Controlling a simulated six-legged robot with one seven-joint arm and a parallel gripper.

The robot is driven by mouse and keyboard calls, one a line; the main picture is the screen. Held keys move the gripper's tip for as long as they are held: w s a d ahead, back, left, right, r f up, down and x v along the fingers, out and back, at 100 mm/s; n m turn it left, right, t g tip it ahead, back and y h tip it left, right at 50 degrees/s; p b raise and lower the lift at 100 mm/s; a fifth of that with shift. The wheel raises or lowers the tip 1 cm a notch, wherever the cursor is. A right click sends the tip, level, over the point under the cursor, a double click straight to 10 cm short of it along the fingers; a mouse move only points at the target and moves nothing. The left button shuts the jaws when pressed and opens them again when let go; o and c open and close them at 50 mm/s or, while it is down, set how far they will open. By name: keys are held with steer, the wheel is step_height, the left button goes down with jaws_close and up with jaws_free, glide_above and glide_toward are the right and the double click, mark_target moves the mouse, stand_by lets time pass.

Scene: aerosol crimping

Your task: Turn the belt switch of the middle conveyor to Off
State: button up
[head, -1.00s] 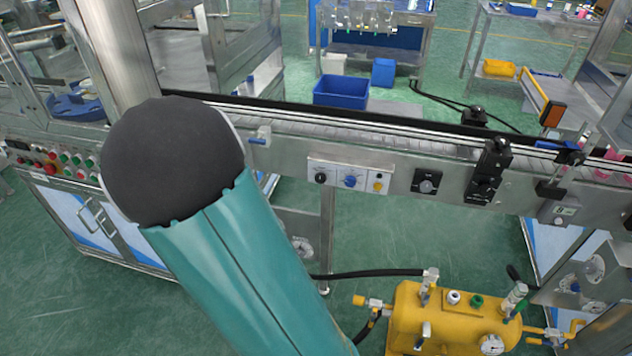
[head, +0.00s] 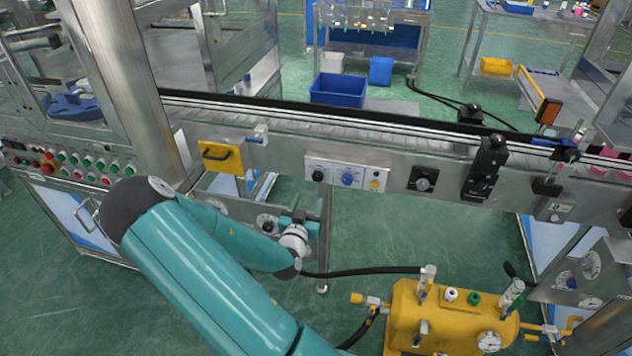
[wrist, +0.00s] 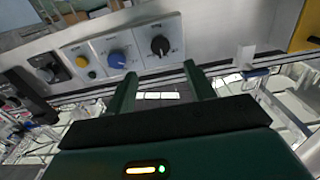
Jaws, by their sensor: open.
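The middle conveyor (head: 400,158) carries a front control strip with a black knob (head: 318,175), a blue knob (head: 347,179) and a yellow button (head: 376,184). A separate dark switch (head: 423,183) sits to their right. The labels are too small to read, so I cannot tell which is the belt switch. In the wrist view, the black knob (wrist: 160,45) lies beyond the gap between my fingers, with the blue knob (wrist: 117,59) to its left. My gripper (wrist: 160,70) is open and empty, apart from the knobs. In the head view it is below the strip.
A yellow handled part (head: 220,157) is on the conveyor front, left of the strip. Black sensor brackets (head: 485,168) stick out to the right. A yellow tank (head: 450,315) with valves stands below right. A black hose (head: 370,272) runs below the conveyor.

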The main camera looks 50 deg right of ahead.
mark_target(317, 178)
steer(key=x, duration=1)
steer(key=shift+w+d, duration=0.1)
steer(key=shift+c, duration=0.2)
steer(key=c, duration=0.9)
